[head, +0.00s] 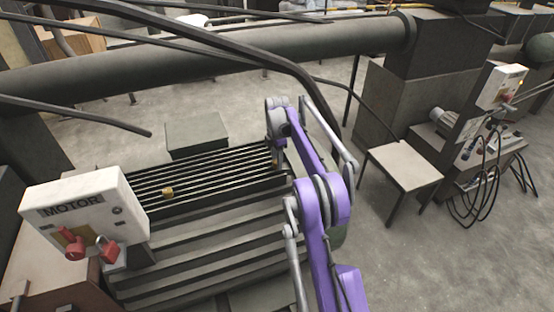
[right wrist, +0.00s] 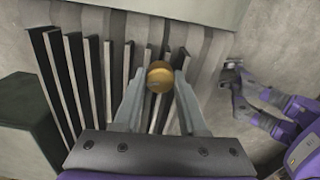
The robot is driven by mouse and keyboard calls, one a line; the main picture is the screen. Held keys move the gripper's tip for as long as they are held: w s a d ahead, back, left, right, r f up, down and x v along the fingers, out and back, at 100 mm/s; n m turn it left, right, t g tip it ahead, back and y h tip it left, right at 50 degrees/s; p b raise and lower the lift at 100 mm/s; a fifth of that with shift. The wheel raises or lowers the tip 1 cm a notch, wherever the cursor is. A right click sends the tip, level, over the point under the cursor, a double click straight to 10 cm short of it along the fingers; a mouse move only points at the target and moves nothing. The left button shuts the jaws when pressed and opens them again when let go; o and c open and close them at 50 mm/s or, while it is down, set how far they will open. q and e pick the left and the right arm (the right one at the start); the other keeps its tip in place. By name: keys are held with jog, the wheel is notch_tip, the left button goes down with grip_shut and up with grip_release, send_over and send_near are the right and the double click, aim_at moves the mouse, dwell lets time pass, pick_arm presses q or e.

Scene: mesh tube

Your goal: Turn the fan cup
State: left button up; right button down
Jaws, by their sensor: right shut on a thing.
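A small round brass cup (right wrist: 159,77) sits between the fingers of my right gripper (right wrist: 158,92) in the right wrist view. The fingers are shut on it. In the head view my right gripper (head: 277,160) points down at the right end of the ribbed motor (head: 190,240), and mostly hides the cup there. A second small brass cup (head: 168,193) stands on the ribs farther left, apart from the gripper. I cannot read any label that tells which cup is the fan cup.
A white MOTOR box (head: 85,210) with red locks stands at the left. A green box (head: 196,131) lies behind the ribs. A thick pipe (head: 210,55) and dark rails cross above.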

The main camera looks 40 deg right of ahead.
jog(key=m, duration=0.4)
jog(key=shift+m, duration=0.3)
jog(key=m, duration=0.3)
jog(key=shift+m+p, duration=0.3)
jog(key=m, duration=0.4)
jog(key=shift+m, duration=0.3)
jog(key=m, duration=0.3)
jog(key=shift+m, duration=0.3)
jog(key=m, duration=1.2)
jog(key=shift+m+p, duration=0.3)
jog(key=m, duration=0.3)
jog(key=shift+m, duration=0.4)
jog(key=m, duration=1)
jog(key=shift+m, duration=0.4)
jog(key=m, duration=1)
jog(key=shift+m, duration=0.4)
